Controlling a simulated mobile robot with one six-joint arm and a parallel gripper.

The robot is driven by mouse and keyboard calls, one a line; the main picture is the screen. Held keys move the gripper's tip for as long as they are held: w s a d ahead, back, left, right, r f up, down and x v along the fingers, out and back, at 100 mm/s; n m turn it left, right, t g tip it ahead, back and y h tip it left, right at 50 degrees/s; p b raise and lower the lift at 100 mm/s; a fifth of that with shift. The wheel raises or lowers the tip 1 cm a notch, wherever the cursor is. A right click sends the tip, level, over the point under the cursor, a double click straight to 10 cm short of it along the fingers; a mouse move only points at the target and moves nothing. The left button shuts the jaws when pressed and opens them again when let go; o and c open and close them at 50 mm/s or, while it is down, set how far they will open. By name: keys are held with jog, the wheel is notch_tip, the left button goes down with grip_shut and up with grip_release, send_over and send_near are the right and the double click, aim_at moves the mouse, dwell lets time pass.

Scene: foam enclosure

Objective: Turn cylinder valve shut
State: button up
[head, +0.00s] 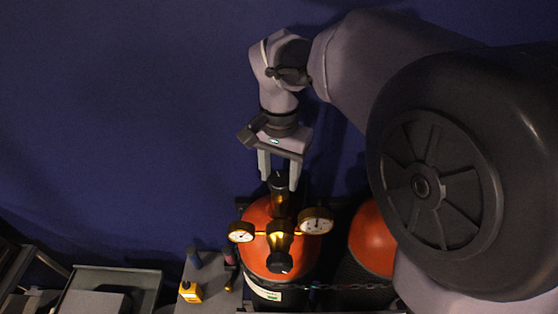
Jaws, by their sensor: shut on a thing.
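The cylinder (262,215) with an orange-red top and dark body stands at the lower middle of the head view. Its black valve knob (278,187) sits at the top, behind a brass regulator (280,243) with two round gauges, the left gauge (241,232) and the right gauge (316,220). My gripper (279,180) reaches down from above, with one finger on each side of the valve knob. It is shut on the knob. The exact finger contact is too small to see.
A second orange-topped cylinder (371,240) stands to the right, partly hidden by my arm. A chain (350,287) runs across the cylinders' front. A yellow device (190,292) sits on a grey surface at left. A grey tray (108,282) is at lower left.

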aim_at(280, 179)
jog(key=shift+f+m+b, duration=0.1)
jog(key=shift+m+b, duration=0.5)
jog(key=shift+m, duration=1.3)
jog(key=o, duration=1.4)
jog(key=shift+c, duration=0.2)
notch_tip(280, 179, up, 18)
jog(key=p, duration=0.3)
jog(key=shift+f+p, duration=0.2)
jog(key=shift+p, duration=0.15)
